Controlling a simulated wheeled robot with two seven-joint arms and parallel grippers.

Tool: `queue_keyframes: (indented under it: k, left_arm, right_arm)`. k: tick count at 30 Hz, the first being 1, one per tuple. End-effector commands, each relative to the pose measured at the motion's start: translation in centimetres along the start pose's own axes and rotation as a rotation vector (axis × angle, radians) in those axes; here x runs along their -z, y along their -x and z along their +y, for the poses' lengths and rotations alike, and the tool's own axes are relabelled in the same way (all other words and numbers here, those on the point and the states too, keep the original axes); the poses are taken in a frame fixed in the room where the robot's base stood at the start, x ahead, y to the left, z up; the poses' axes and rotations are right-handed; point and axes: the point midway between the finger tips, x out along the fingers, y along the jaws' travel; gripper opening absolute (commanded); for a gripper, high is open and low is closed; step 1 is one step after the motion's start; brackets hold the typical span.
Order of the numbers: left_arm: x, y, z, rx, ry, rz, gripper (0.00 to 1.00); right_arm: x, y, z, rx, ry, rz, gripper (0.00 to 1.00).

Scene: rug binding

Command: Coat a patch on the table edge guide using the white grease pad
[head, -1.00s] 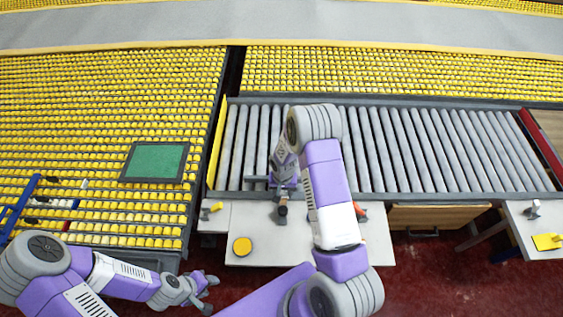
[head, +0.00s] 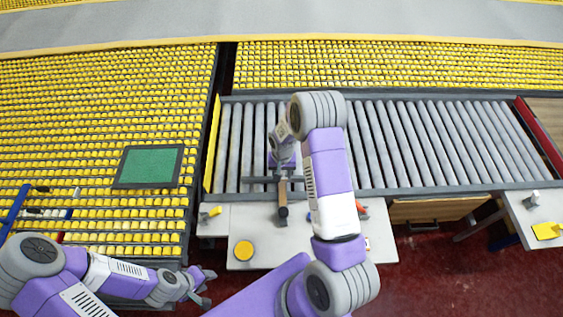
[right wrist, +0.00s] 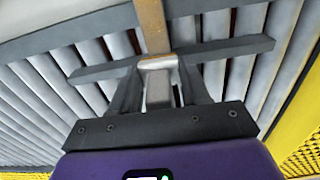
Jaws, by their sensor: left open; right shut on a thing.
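My right gripper (head: 281,181) is shut on a brown-handled tool (head: 283,197), over the front rail of the roller table (head: 375,187). The tool's dark end (head: 283,211) points toward the pale worktable (head: 330,255); I cannot tell whether it touches. In the right wrist view, a brown strip of the tool (right wrist: 152,25) runs away from the fingers (right wrist: 158,75), with a silver part between them. My left gripper (head: 208,288) is open and empty at the lower left. I cannot pick out a white grease pad or the edge guide for certain.
A yellow round tin (head: 244,251) and a small yellow item (head: 215,211) sit on the pale surfaces left of the tool. A green panel (head: 149,166) lies on the yellow rollers. My right forearm hides part of the worktable. A yellow item (head: 547,231) lies far right.

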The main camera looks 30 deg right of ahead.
Motion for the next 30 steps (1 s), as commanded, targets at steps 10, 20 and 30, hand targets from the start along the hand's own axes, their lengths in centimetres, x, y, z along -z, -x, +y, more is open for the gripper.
queue_keyframes:
  k: [10,20,30]
  left_arm:
    - [-0.1,1.9,0.7,0.000,0.000,0.000,0.43]
    - [-0.1,2.9,1.1,0.000,0.000,0.000,0.43]
    - [-0.1,2.9,1.1,0.000,0.000,-0.001,0.43]
  right_arm:
    - [0.0,3.5,-0.2,0.000,0.003,0.001,0.15]
    - [0.0,5.4,-0.2,0.000,0.004,0.000,0.15]
    - [0.0,5.3,-0.2,0.000,0.004,0.000,0.15]
